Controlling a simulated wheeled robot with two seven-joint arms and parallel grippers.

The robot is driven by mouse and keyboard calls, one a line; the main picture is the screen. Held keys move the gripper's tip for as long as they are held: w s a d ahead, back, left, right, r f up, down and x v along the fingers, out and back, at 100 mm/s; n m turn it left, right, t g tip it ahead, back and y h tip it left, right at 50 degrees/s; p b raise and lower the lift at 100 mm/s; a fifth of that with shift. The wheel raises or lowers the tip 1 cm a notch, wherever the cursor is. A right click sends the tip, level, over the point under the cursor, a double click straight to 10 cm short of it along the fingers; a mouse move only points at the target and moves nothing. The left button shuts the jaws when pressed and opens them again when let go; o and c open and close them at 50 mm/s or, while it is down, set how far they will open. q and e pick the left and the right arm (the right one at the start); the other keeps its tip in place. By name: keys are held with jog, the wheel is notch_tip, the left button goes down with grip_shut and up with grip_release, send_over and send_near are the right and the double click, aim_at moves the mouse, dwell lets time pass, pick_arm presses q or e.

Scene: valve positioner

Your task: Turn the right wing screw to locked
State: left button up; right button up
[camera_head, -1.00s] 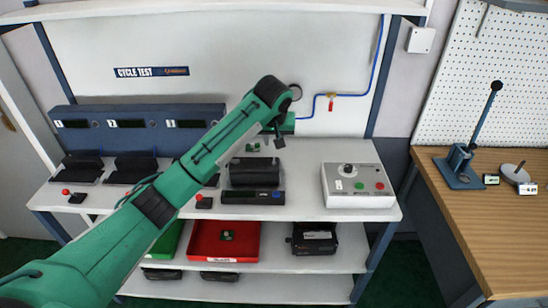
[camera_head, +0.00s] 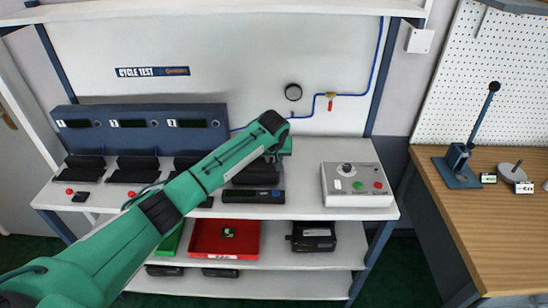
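A black device with a blue-lit front (camera_head: 252,196) sits on the white bench in the middle, partly behind my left arm. It may be the valve positioner; no wing screw can be made out on it at this size. My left arm reaches in from the left, and its hand is bent down at the device's back right. The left gripper (camera_head: 273,157) is a small dark shape there, mostly hidden by the arm. Its fingers and any contact cannot be made out. My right gripper is not in view.
A grey control box (camera_head: 357,185) with buttons stands to the right. Test stations (camera_head: 140,128) line the back left. A red tray (camera_head: 226,238) sits on the lower shelf. A lever press (camera_head: 461,163) stands on the wooden table.

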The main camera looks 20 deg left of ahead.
pick_arm(q)
grip_shut()
